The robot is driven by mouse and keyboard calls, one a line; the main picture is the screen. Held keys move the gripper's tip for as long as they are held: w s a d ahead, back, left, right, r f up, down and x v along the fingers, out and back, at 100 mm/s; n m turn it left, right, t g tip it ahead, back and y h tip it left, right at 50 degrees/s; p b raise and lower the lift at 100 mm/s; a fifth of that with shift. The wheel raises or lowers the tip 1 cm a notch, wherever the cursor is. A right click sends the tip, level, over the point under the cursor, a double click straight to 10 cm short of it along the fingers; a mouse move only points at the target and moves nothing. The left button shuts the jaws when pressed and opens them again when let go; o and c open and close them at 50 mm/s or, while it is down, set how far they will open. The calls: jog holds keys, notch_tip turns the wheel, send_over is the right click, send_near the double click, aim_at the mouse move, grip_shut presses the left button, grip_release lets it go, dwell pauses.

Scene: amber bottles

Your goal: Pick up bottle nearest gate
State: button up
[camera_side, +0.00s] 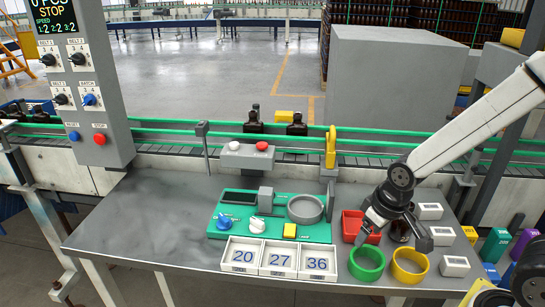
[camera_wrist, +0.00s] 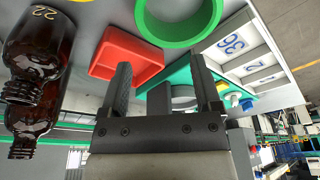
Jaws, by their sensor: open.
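Two dark amber bottles stand on the conveyor in the side view, a left one (camera_side: 255,118) and a right one (camera_side: 297,125). The right one is nearer the upright yellow piece (camera_side: 331,147) at the belt's edge, which may be the gate. Another dark bottle (camera_side: 400,232) shows on the table, partly hidden by my gripper (camera_side: 393,236). My gripper is open over the table's right part, away from the belt. In the wrist view its fingers (camera_wrist: 160,66) are apart with no bottle between them. Two amber bottles, upper (camera_wrist: 40,60) and lower (camera_wrist: 36,115), show at left there.
A red tray (camera_side: 352,226), green ring (camera_side: 366,263) and yellow ring (camera_side: 410,265) lie near my gripper. White boxes (camera_side: 430,211) stand to the right. A green panel (camera_side: 270,232) and numbered trays (camera_side: 278,273) occupy the middle. The table's left part (camera_side: 150,220) is clear.

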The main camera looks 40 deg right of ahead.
jog(key=shift+w+r, duration=0.1)
jog(key=w+d+r+n+t, duration=0.1)
jog(key=w+r+n, duration=0.1)
jog(key=w+n, duration=0.2)
jog(key=w+d+r+n+t, duration=0.1)
jog(key=w+r+n+t, duration=0.1)
jog(key=w+r+n, duration=0.1)
jog(key=w+d+r+n+t, duration=0.1)
jog(key=w+r+n+t, duration=0.1)
jog(key=w+n, duration=0.3)
jog(key=shift+w+r+h, duration=0.4)
jog(key=shift+w+r, duration=0.35)
jog(key=shift+w, duration=0.15)
jog(key=w+d+r+n+t, duration=0.3)
jog(key=w+d+n, duration=0.3)
jog(key=w+n, duration=0.3)
jog(key=n+t+y, duration=0.1)
jog(key=n+t, duration=0.2)
jog(key=n, duration=1)
send_near(301, 115)
jog(key=n, duration=0.1)
jog(key=n+y, duration=0.1)
jog(key=w+d+n, duration=0.1)
jog(key=shift+w+f+n+y, duration=0.1)
jog(key=shift+f+n+y, duration=0.15)
jog(key=shift+n+y, duration=0.05)
jog(key=shift+x, duration=3.4)
jog(key=shift+f, duration=0.1)
